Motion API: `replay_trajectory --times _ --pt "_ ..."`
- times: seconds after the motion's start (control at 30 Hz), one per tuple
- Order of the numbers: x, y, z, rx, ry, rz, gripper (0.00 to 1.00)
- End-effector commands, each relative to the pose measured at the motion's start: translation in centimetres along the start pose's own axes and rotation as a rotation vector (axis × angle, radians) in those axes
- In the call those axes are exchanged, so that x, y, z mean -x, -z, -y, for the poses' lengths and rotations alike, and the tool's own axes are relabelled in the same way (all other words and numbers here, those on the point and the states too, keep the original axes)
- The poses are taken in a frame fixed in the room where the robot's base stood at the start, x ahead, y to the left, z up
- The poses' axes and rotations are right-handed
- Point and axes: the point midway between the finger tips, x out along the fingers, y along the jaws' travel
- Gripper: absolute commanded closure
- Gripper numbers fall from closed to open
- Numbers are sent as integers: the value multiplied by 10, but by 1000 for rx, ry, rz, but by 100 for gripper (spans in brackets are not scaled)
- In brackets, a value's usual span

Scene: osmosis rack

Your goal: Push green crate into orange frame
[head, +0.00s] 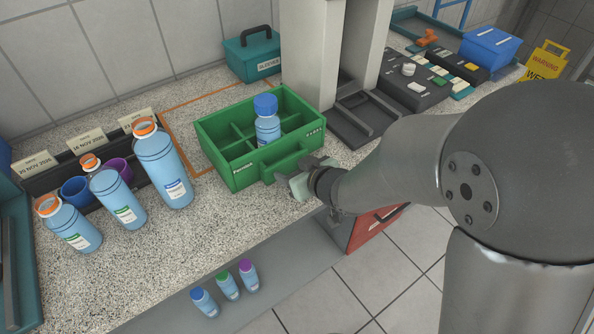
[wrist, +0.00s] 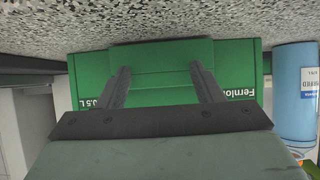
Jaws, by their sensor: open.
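The green crate (head: 222,170) stands upright on the speckled counter, with divided compartments and a front handle. A blue-capped bottle (head: 267,130) stands in one compartment. The orange frame (head: 175,137) is a thin outline on the counter; its left and back lines show, the rest is hidden by the crate. The crate's front appears to stick out past the frame's front line. My gripper (head: 297,178) is at the crate's front, near the handle. In the wrist view my open fingers (wrist: 160,70) reach the crate's front (wrist: 240,75) around the handle area; contact is unclear.
Large orange-capped bottles (head: 163,170) and a dark rack stand left of the crate. A grey column (head: 312,50) and dark tray (head: 362,120) stand to the right. Small bottles (head: 228,286) sit lower in front.

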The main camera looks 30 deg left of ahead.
Motion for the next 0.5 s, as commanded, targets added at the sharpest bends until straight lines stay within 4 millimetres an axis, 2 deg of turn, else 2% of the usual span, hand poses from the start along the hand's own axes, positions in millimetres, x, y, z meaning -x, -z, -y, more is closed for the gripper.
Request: replay_trajectory --times 0.5 --pt "-26 15 0 0 1 -1 40"
